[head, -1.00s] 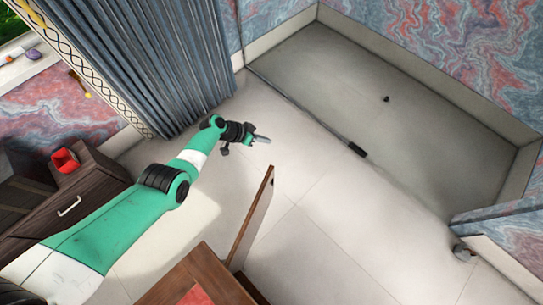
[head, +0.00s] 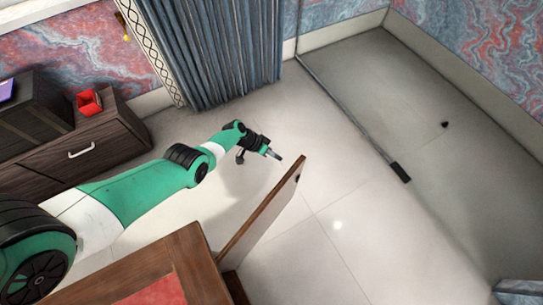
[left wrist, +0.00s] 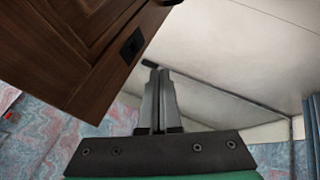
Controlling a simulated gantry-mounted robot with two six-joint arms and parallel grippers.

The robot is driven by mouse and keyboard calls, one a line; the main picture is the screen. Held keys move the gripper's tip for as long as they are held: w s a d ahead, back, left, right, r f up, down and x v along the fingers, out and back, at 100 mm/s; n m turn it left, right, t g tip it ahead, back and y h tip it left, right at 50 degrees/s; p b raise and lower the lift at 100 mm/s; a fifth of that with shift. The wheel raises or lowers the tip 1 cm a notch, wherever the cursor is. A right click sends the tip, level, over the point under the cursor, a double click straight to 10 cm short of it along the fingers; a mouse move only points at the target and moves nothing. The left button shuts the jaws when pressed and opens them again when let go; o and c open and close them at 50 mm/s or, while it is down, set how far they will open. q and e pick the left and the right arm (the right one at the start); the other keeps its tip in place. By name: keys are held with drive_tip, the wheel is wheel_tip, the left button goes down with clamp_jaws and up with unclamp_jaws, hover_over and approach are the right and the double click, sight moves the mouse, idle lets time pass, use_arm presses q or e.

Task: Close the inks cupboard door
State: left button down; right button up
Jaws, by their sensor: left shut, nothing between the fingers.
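The inks cupboard door (head: 262,212) is a wooden panel standing open from the desk cupboard (head: 205,262) at the bottom of the head view. Its free edge points up and right. My left gripper (head: 277,156) is shut and empty, just up and left of the door's free end, with a small gap apparent. In the left wrist view the closed fingers (left wrist: 158,80) point toward the floor beyond. The door's panelled face (left wrist: 75,55) with a dark square fitting (left wrist: 132,43) fills the upper left there. My right gripper is not in view.
A dark drawer cabinet (head: 110,145) with a red container (head: 89,101) stands at the left. A grey-blue curtain (head: 225,55) hangs behind. A sunken grey floor area with a dark-ended rail (head: 399,172) lies at the right. The pale floor around the door is clear.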

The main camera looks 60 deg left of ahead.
use_arm(q)
drive_tip(key=w+d+f+b, duration=0.3)
drive_tip(key=d, duration=0.2)
drive_tip(key=shift+w, duration=0.2)
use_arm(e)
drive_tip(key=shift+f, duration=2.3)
use_arm(q)
drive_tip(key=shift+d+f, duration=0.1)
